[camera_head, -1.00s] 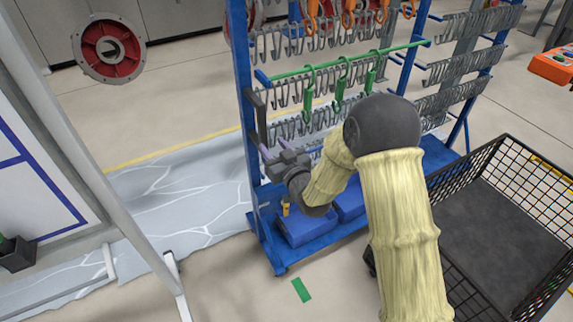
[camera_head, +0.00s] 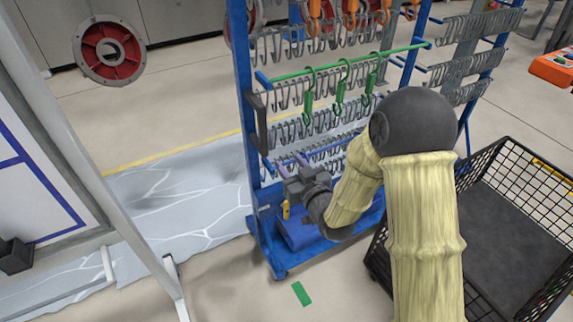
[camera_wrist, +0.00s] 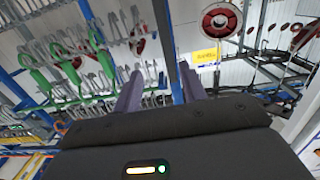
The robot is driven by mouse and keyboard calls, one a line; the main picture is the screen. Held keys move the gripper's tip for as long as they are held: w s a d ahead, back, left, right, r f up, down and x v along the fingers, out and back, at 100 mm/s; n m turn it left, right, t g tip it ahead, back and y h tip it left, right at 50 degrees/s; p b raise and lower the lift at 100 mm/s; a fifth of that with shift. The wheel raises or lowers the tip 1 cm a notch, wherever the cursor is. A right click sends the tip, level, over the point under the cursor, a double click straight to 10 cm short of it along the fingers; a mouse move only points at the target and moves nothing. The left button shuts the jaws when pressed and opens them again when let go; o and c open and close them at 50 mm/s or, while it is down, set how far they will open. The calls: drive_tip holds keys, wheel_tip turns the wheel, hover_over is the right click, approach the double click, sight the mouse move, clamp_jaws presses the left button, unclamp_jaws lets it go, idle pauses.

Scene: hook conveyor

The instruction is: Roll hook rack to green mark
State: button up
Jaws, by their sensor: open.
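The hook rack (camera_head: 244,75) is a blue upright frame with rows of grey hooks and a green bar with green hooks. It stands on a blue base (camera_head: 268,240). A dark upright handle (camera_head: 259,118) is on its left post. The green mark (camera_head: 301,293) is a small strip on the floor in front of the base. My gripper (camera_head: 289,162) is open, in front of the rack, just right of and below the handle. In the wrist view, the gripper's two purple fingers (camera_wrist: 160,90) are apart, with a blue post (camera_wrist: 172,50) showing between them; contact cannot be told.
A black wire cart (camera_head: 510,215) stands close on the right. A white-framed board (camera_head: 80,150) is on the left, its foot near the rack. Blue boxes (camera_head: 298,235) sit on the rack base. Floor around the green mark is clear.

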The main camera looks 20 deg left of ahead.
drive_tip(key=s+d+f+m+g+h, duration=0.1)
drive_tip(key=d+f+m+g+h, duration=0.2)
drive_tip(key=d+h, duration=1)
drive_tip(key=s+d+r+m+g+y, duration=0.1)
drive_tip(key=s+d+m+g, duration=0.4)
drive_tip(key=s+d, duration=1.1)
drive_tip(key=shift+d+r+m+g, duration=0.45)
drive_tip(key=shift+d+g, duration=0.55)
drive_tip(key=shift+d, duration=0.2)
drive_tip(key=shift+c, duration=0.6)
drive_tip(key=shift+w, duration=0.15)
